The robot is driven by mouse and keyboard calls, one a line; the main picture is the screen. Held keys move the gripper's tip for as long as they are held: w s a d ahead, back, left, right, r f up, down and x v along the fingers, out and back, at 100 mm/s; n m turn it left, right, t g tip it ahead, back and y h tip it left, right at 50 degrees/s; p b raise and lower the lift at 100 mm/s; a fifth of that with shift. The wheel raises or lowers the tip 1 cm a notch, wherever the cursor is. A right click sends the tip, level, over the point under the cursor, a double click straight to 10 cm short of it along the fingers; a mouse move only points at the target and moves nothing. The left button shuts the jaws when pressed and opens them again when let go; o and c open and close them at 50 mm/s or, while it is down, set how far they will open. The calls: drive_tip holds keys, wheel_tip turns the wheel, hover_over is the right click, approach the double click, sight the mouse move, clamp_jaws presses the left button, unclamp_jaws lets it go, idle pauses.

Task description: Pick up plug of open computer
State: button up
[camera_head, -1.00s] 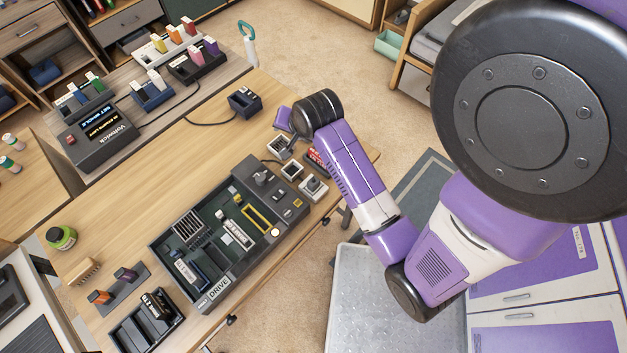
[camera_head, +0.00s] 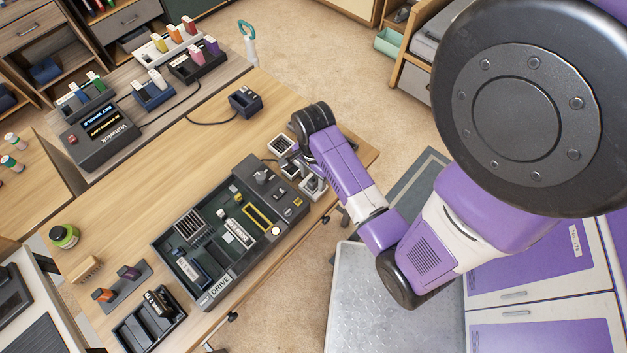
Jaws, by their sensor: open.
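The open computer (camera_head: 213,289) is a dark case lying on the wooden table, its parts exposed and "DRIVE" written on its near edge. A small grey knob-like piece (camera_head: 262,177) sits on its upper right end; I cannot tell whether it is the plug. My gripper (camera_head: 298,160) is mostly hidden by my dark wrist and purple forearm. It hangs over small light-framed boxes (camera_head: 279,144) just right of the computer's far end. Its fingers are small and hard to make out, with nothing seen held in them.
A black box (camera_head: 245,102) with a cable stands behind the computer. A dark console with a lit display (camera_head: 101,122) and racks of coloured pieces stand at the upper left. A dark slotted tray (camera_head: 150,320) is at the near left.

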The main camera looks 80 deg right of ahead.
drive_tip(key=shift+f, duration=1)
clamp_jaws()
drive_tip(key=shift+d+r, duration=0.1)
drive_tip(key=shift+r, duration=0.1)
